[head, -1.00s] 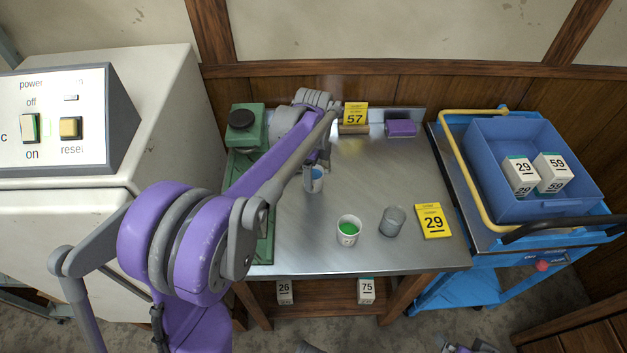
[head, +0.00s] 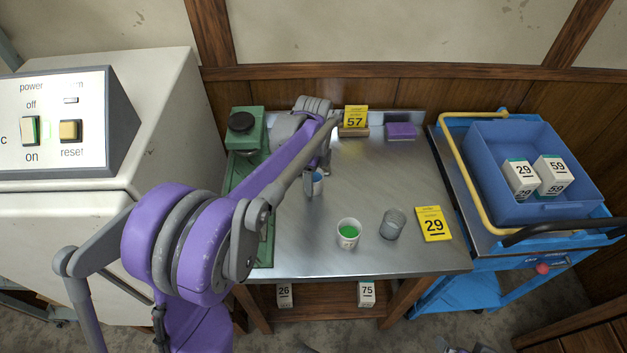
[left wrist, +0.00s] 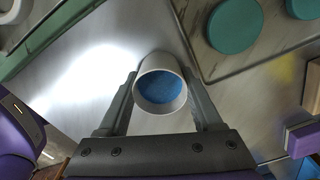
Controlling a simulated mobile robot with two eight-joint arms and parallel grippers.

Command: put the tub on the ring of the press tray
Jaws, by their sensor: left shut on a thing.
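A white tub with blue contents (left wrist: 160,88) is between the fingers of my left gripper (left wrist: 165,95) in the left wrist view. The gripper is shut on it. In the head view the same tub (head: 318,184) shows partly behind the fingers, over the left part of the metal table. The green press (head: 245,128) stands at the table's back left. Its green tray (head: 266,250) runs along the left edge, mostly hidden by my arm. A pale ring (left wrist: 14,22) shows on green at the top left of the wrist view.
A white tub with green contents (head: 348,234) and a grey cup (head: 392,223) stand to the right. Green discs (left wrist: 235,25) lie on a tray. The table's middle is clear.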

